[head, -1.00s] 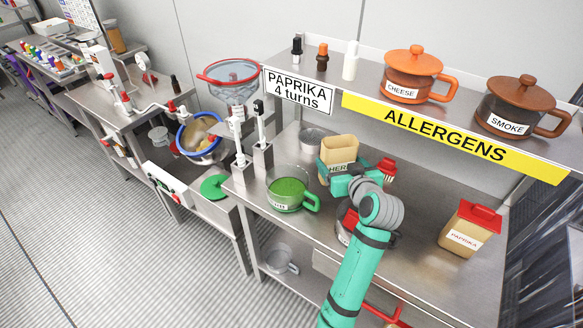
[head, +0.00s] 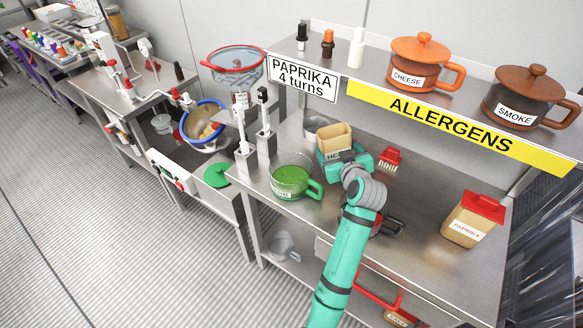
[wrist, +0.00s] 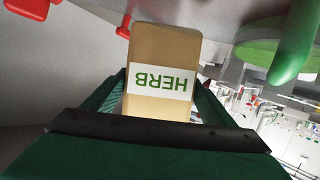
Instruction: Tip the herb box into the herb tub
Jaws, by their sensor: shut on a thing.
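The herb box (head: 334,137) is tan with a white label and stands roughly upright on the middle shelf, to the right of and behind the herb tub. My gripper (head: 345,162) is shut on it and hides its lower part. In the wrist view the herb box (wrist: 163,50) sits between both fingers of my gripper (wrist: 160,98), its HERB label upside down. The herb tub (head: 284,193) is a clear pot with green contents and a green handle. It also shows at the upper right of the wrist view (wrist: 292,45). Whether the box is lifted is unclear.
A paprika box (head: 473,218) with a red lid stands at the right. White-and-black posts (head: 264,115) rise left of the tub. The upper shelf (head: 455,95) overhangs behind.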

